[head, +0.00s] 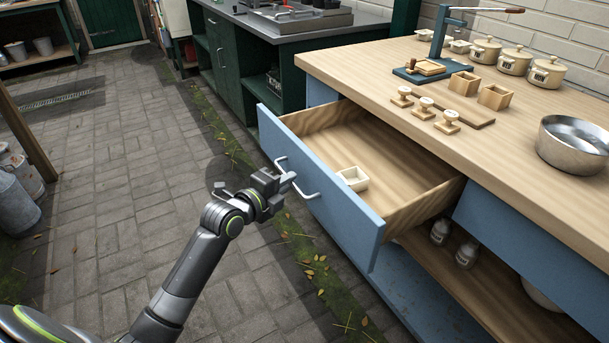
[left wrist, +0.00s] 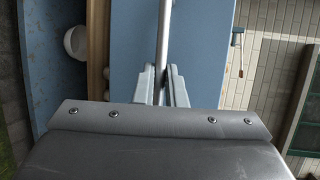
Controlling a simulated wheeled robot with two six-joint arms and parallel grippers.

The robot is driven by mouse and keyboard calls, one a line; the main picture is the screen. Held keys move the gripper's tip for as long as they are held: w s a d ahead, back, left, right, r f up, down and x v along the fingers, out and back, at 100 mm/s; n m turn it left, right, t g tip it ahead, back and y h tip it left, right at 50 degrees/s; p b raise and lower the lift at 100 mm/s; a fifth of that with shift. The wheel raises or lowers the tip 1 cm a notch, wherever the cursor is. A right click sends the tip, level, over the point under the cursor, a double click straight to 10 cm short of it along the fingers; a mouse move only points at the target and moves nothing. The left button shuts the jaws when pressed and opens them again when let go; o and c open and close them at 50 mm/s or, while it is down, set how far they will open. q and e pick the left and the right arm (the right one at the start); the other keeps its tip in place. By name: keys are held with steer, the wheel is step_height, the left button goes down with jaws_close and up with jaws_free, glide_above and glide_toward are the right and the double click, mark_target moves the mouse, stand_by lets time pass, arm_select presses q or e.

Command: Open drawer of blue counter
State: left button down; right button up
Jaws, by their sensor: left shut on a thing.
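The blue counter (head: 520,231) has a wooden top, and its blue-fronted drawer (head: 345,208) stands far out, with the wooden inside showing. My left gripper (head: 286,180) is at the drawer front, shut on the metal bar handle (head: 303,187). In the left wrist view the fingers (left wrist: 163,86) close around the handle bar (left wrist: 164,40). My right gripper is not in view.
On the counter top are a steel bowl (head: 574,143), wooden stamps (head: 426,107), lidded pots (head: 515,59) and a blue press (head: 438,66). Bottles (head: 466,253) stand on the shelf below. A green counter (head: 228,60) is behind.

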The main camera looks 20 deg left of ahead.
arm_select(q)
steer(key=s+a, duration=0.2)
steer(key=s, duration=0.1)
steer(key=shift+a, duration=0.2)
steer(key=c, duration=1.5)
jaws_free()
